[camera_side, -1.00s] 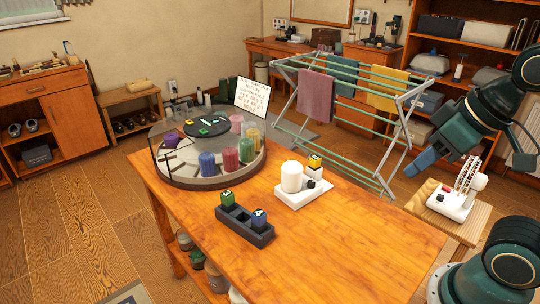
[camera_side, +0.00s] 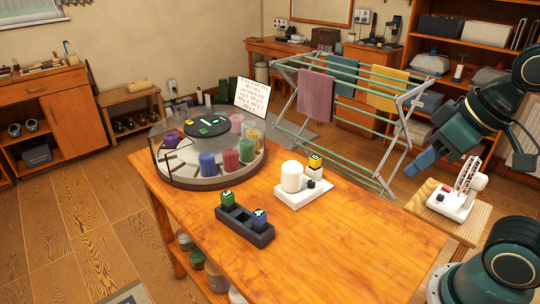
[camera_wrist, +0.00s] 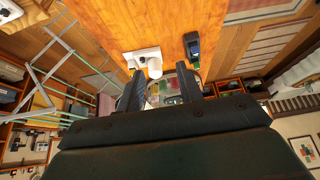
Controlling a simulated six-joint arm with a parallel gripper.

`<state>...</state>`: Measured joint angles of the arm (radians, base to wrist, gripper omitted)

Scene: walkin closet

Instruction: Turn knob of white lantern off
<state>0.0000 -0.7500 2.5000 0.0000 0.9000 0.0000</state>
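The white lantern is a white cylinder (camera_side: 291,176) on a flat white base (camera_side: 303,193). A small black knob (camera_side: 311,184) sits on the base in front of the cylinder. A yellow, white and black block (camera_side: 315,161) stands at the base's back right. The lantern also shows in the wrist view (camera_wrist: 146,61), beyond the fingers. My gripper (camera_side: 412,170) is in the air right of the table, well apart from the lantern. In the wrist view its two fingers (camera_wrist: 160,92) are spread with nothing held between them.
A dark tray (camera_side: 252,232) with a green and a blue block stands left of the lantern. A round glass-walled stand (camera_side: 205,182) with coloured cylinders is behind it. A drying rack (camera_side: 345,140) stands behind the table. A white device (camera_side: 452,203) is on a side table. The table's front right is clear.

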